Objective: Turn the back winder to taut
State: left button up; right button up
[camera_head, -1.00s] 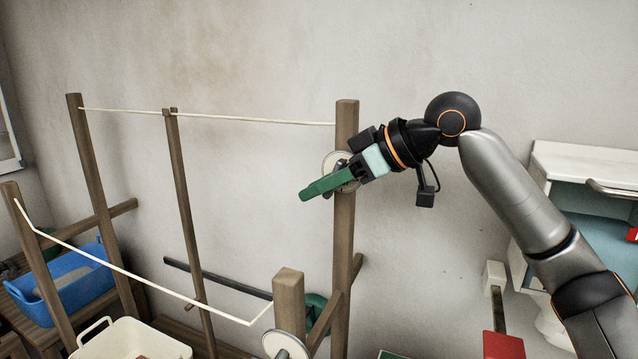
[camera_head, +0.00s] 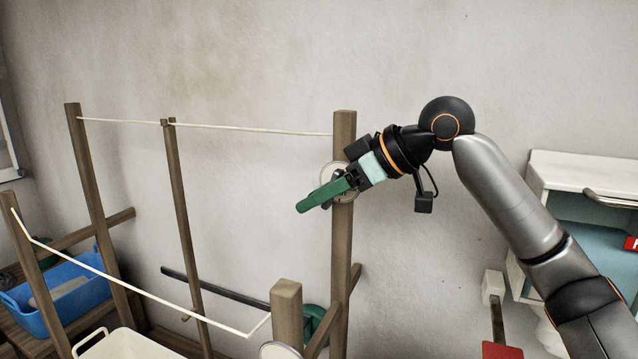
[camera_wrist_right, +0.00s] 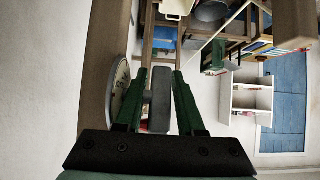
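The back winder (camera_head: 328,172) is a pale round disc on the back wooden post (camera_head: 343,240), mostly hidden behind my right gripper. The back line (camera_head: 250,129) runs from this post to the far left post, nearly straight with a slight dip. My right gripper (camera_head: 322,194), with green fingers, is at the winder. In the right wrist view, a grey grip (camera_wrist_right: 160,98) stands between the fingers (camera_wrist_right: 161,82), close against both near their tips. The winder's disc (camera_wrist_right: 121,90) is just left of them. The fingers look shut on the grip. My left gripper is not in view.
A front post (camera_head: 287,310) with its own winder (camera_head: 280,350) holds the front line (camera_head: 140,289), which has a bend at its left. A blue tub (camera_head: 62,294) and a cream basket (camera_head: 120,343) are lower left. A white cabinet (camera_head: 580,170) is at the right.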

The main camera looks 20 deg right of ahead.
jog(key=s+a+r+b, duration=0.1)
jog(key=s+a+r, duration=0.1)
jog(key=s+r, duration=0.4)
jog(key=s+a+r, duration=0.3)
jog(key=s+r, duration=0.4)
jog(key=shift+a+b, duration=0.25)
jog(key=shift+b, duration=0.1)
